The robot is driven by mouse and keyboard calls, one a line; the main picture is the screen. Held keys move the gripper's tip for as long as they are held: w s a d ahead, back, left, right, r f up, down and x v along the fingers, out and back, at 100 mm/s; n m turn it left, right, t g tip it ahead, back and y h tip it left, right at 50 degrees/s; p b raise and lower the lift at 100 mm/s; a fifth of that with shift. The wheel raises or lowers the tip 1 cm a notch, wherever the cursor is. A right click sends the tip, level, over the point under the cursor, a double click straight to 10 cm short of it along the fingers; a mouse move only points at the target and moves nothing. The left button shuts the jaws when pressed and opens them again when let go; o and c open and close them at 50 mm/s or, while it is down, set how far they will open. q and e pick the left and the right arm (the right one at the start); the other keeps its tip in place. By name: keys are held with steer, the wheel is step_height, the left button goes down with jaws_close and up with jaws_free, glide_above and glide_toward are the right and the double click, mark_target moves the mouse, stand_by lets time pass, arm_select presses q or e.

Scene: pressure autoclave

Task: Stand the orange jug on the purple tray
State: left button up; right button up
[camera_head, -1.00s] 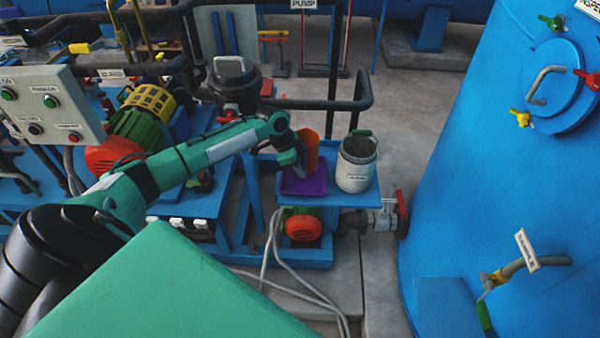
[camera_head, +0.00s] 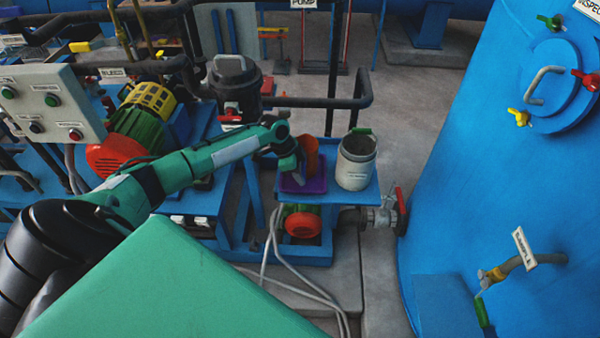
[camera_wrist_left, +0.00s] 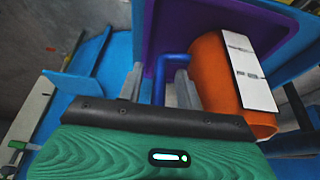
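The orange jug (camera_head: 312,158) stands about upright on the purple tray (camera_head: 314,187), toward its back right; the arm partly hides it in the head view. In the left wrist view the jug (camera_wrist_left: 219,75) shows a white label and a blue handle (camera_wrist_left: 159,80), with its base at the purple tray (camera_wrist_left: 165,30). My left gripper (camera_head: 297,172) is at the jug's left side. In the wrist view its fingers (camera_wrist_left: 159,88) are spread on either side of the handle, with gaps visible, so it looks open around the handle. My right gripper is not in view.
The tray lies on a blue stand (camera_head: 345,195). A pale grey canister (camera_head: 356,166) with a green handle stands close to the right of the tray. A dark lidded vessel (camera_head: 234,85) is behind left. A big blue tank (camera_head: 500,180) fills the right side.

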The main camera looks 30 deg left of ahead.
arm_select(q)
steer(key=shift+a+r, duration=0.2)
steer(key=shift+r, duration=0.2)
steer(key=b+v, duration=0.3)
steer(key=v, duration=0.8)
steer(key=shift+r, duration=0.15)
steer(key=shift+s+d, duration=0.1)
